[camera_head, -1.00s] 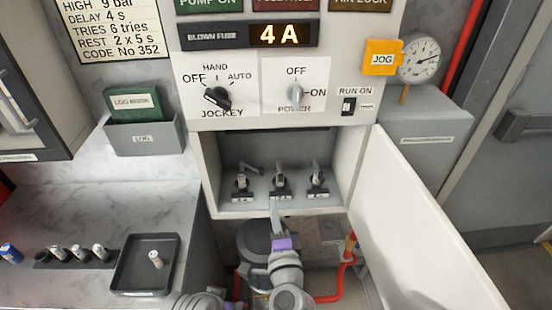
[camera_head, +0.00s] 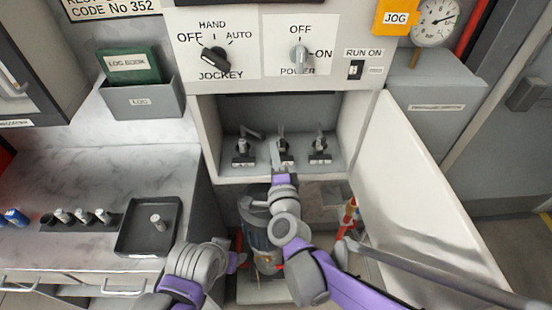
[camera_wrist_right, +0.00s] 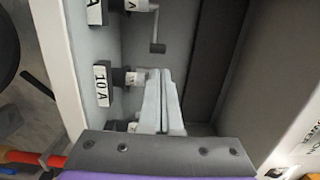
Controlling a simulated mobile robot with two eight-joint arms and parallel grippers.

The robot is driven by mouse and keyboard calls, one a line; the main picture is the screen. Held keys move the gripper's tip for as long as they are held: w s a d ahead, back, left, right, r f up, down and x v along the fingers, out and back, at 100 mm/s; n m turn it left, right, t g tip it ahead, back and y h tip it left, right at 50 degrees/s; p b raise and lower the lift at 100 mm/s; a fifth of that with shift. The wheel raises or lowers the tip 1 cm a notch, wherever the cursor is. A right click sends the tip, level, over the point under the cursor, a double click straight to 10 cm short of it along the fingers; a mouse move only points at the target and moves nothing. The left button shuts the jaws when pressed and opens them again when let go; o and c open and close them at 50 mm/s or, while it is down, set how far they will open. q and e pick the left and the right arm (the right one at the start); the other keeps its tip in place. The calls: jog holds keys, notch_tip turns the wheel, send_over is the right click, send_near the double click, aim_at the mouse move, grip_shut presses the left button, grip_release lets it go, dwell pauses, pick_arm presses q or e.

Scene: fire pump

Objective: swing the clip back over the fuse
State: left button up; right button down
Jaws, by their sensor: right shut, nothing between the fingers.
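Three upright fuses stand in labelled holders in the open box. The left fuse (camera_head: 241,147) has a grey clip (camera_head: 253,134) swung out to its right; the clip also shows in the wrist view (camera_wrist_right: 157,45), apart from the fingers. My right gripper (camera_head: 277,154) is shut and empty, its fingertips in front of the middle fuse (camera_head: 284,146) and partly hiding it. In the wrist view the closed fingers (camera_wrist_right: 160,88) are beside the 10 A holder (camera_wrist_right: 102,83); contact cannot be told. The right fuse (camera_head: 319,145) stands clear. My left gripper (camera_head: 238,262) is low at the left, its fingers unclear.
The white box door (camera_head: 415,190) hangs open on the right. A black tray (camera_head: 128,246) with one small fuse and a rack (camera_head: 62,222) of several fuses are on the marble counter at left. The box side walls and front lip bound the space.

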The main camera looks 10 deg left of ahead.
jog(key=x, duration=0.5)
